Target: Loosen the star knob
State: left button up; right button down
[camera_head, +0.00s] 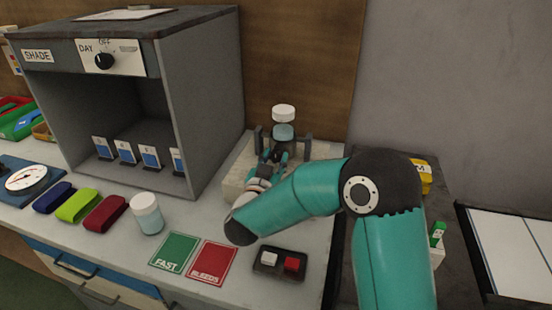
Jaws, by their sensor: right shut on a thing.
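My right arm reaches in from the lower right, and its gripper (273,157) is at the front of a small grey fixture (307,148) on a pale base plate. The gripper is shut on the star knob at the fixture's front; the fingers and wrist hide most of the knob, so its shape is not clear. A bottle with a white cap and teal band (284,131) stands upright in the fixture, just above and behind the gripper. My left gripper is not in view.
A grey shade box (198,110) with a dial stands left of the fixture. Coloured rolls lie farther left.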

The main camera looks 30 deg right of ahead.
jog(key=shift+a+f, duration=0.15)
jog(key=shift+f, duration=0.05)
jog(key=c, duration=0.8)
grip_release()
jog(key=shift+r, duration=0.1)
jog(key=v, duration=1.2)
